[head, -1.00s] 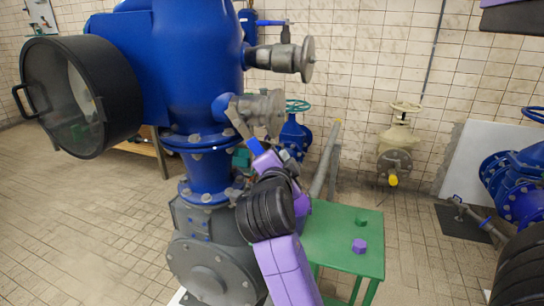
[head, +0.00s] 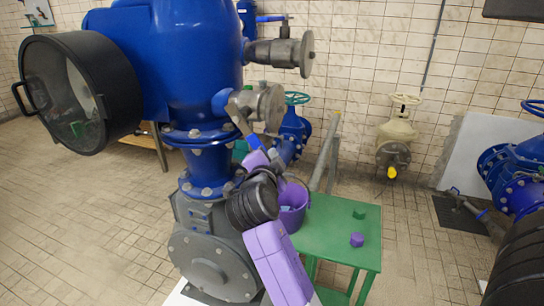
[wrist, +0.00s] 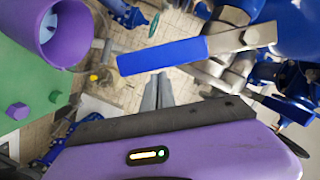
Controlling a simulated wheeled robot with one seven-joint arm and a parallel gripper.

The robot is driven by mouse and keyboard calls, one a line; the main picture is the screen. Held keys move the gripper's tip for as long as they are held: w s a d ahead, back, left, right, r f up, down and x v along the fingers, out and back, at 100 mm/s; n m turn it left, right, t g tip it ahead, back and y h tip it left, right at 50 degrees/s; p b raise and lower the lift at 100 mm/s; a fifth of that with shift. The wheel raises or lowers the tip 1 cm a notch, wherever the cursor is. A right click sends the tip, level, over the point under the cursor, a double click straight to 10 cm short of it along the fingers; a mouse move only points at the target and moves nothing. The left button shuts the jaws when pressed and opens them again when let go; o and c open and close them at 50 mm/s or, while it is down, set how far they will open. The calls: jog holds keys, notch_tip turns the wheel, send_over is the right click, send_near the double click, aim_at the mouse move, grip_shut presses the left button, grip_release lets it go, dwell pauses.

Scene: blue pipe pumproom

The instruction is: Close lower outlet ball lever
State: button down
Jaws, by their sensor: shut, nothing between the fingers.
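The lower outlet ball valve (head: 264,103) is a grey metal body on the right side of the blue vessel. Its lever (head: 239,119) slants down to the right and ends in a blue grip (head: 253,141). In the wrist view the blue grip (wrist: 160,57) lies across the picture, just beyond my gripper's fingertips, with its grey lever arm (wrist: 228,40) running right to the valve. My gripper (wrist: 158,80) has its grey fingers together, with nothing between them. Whether the fingertips touch the grip I cannot tell. In the head view my purple hand hides the fingers.
The upper outlet valve (head: 280,52), with its own blue lever (head: 271,18), sits above. A green table (head: 335,235) on the right carries a purple bucket (head: 292,208) and small purple and green pieces. The grey pump body (head: 210,265) stands below.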

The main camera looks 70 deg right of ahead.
jog(key=shift+f, duration=0.15)
jog(key=w+f+m+t+h+b, duration=0.1)
jog(key=w+f+m+b, duration=0.3)
jog(key=b, duration=2)
jog(key=w+m, duration=0.2)
jog(key=w, duration=0.1)
jog(key=shift+w+a+f+m, duration=0.2)
jog(key=shift+a+f+m, duration=0.1)
jog(key=shift+a+f, duration=0.05)
jog(key=shift+w, duration=0.15)
jog(key=shift+r, duration=0.15)
notch_tip(320, 180, up, 20)
jog(key=p, duration=0.2)
jog(key=shift+s, duration=0.2)
